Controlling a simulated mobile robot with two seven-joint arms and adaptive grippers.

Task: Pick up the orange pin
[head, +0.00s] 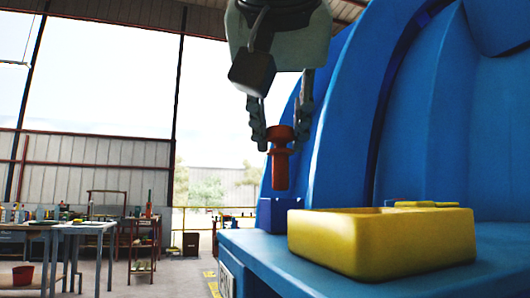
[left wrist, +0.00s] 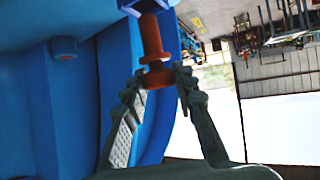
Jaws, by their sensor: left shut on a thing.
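The orange pin (head: 281,172) hangs upright in the head view, with a wide flanged head at its top and a second collar below. My left gripper (head: 281,134) comes down from above and is shut on the pin's head. In the left wrist view the pin (left wrist: 152,38) extends away from the fingertips (left wrist: 157,80), which grip its head from both sides. The pin's lower end is just above a small blue block (head: 278,214); in the wrist view it overlaps this block (left wrist: 146,6). I cannot tell whether they touch. My right gripper is not in view.
A yellow tray (head: 380,250) stands on the blue ledge (head: 275,250) just right of the pin. The large blue curved autoclave body (head: 340,120) rises close behind and to the right. Worktables (head: 85,228) stand far left. The air left of the pin is clear.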

